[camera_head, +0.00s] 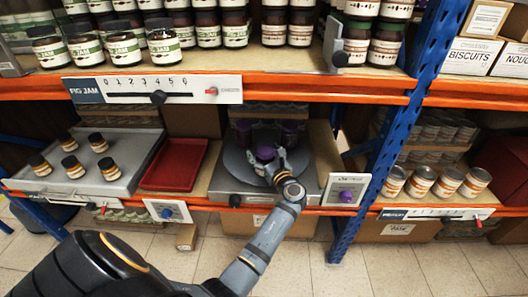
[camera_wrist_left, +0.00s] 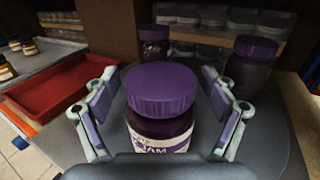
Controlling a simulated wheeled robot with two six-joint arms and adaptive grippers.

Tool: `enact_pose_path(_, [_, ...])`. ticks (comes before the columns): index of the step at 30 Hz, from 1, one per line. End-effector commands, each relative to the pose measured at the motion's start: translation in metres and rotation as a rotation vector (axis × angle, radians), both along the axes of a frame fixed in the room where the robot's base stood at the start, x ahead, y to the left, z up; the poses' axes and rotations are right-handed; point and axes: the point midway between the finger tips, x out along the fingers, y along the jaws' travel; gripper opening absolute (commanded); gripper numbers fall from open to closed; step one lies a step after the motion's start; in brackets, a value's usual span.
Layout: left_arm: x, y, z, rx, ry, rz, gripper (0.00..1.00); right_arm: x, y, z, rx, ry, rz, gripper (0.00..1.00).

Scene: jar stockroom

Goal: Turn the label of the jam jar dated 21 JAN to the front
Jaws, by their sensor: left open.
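A jam jar with a purple lid (camera_wrist_left: 162,88) stands upright near the front of a round grey turntable (camera_head: 232,165). In the head view the jar (camera_head: 264,154) is partly covered by my gripper. Part of its white label, reading "JAM", shows on the side towards the wrist camera; no date is readable. My left gripper (camera_head: 269,164) is open, with one finger on each side of this jar and gaps visible. Two more purple-lidded jars stand behind, one at the back (camera_wrist_left: 153,47) and one at the right (camera_wrist_left: 250,62); their labels do not show. My right gripper is not in view.
A red tray (camera_head: 174,165) lies left of the turntable, beside a grey platform (camera_head: 125,165) with several small jars. A blue upright (camera_head: 385,150) stands at the right. The upper shelf, with a FIG JAM sign (camera_head: 85,90), hangs above the turntable.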

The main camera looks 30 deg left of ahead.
Motion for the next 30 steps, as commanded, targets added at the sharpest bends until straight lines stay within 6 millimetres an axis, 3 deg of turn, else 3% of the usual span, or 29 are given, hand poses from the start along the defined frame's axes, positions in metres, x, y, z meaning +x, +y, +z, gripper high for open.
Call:
enact_pose_path(7, [0.0, 0.0, 0.006, -0.003, -0.001, 0.0, 0.84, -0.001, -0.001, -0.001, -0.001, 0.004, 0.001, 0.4])
enact_pose_path(15, [0.0, 0.0, 0.064, -0.002, -0.006, 0.0, 0.84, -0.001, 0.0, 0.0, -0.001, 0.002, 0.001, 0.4])
enact_pose_path(21, [0.0, 0.0, 0.094, -0.001, -0.002, 0.0, 0.84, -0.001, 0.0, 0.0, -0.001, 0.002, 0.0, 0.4])
enact_pose_path(30, [0.0, 0.0, 0.1, 0.0, 0.001, 0.0, 0.84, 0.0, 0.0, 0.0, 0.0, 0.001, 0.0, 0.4])
